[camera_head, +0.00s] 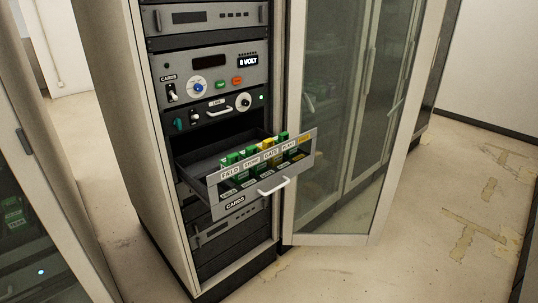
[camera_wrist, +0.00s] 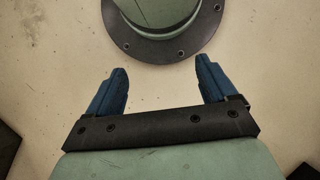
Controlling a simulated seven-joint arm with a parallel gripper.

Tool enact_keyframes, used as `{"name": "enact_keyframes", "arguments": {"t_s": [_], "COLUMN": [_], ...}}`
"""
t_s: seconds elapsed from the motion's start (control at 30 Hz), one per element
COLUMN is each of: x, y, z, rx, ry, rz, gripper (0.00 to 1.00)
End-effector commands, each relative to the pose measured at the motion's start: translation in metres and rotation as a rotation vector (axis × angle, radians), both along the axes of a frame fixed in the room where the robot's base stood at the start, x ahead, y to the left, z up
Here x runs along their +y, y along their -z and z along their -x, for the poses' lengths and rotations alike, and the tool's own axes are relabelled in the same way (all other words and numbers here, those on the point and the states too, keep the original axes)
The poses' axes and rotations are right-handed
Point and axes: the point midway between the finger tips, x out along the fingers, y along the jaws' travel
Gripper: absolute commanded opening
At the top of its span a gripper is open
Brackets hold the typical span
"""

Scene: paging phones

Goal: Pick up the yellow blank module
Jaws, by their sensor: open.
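An open drawer (camera_head: 263,192) marked "CARDS" sticks out of the rack in the head view. Its front carries a row of labels, the rightmost one yellow. Several green modules (camera_head: 231,158) stand in a row behind the front. A small yellow piece (camera_head: 268,143) shows among them; I cannot tell whether it is the blank module or part of another card. The drawer front hides their lower parts. My gripper (camera_wrist: 161,64) shows only in the wrist view, with two blue fingers spread apart and nothing between them.
The rack (camera_head: 145,150) holds panels with knobs, switches and a "VOLT" display above the drawer. A glass door (camera_head: 340,130) stands open just right of the drawer. Another cabinet (camera_head: 40,200) stands at left. The floor (camera_head: 440,200) at right is clear, with worn tape marks.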

Motion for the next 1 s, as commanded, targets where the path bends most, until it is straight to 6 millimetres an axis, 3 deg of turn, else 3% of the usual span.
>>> {"name": "enact_keyframes", "arguments": {"t_s": [0.17,0.47,0.77,1.0], "x": [-0.006,-0.017,-0.03,-0.041], "y": [0.006,-0.011,-0.057,-0.114], "z": [-0.077,-0.211,-0.345,-0.448], "rx": [-0.086,-0.233,-0.375,-0.484], "ry": [-0.052,-0.152,-0.251,-0.329], "rz": [-0.005,-0.003,0.016,0.043], "gripper": [0.85,0.85,0.85,0.85]}}
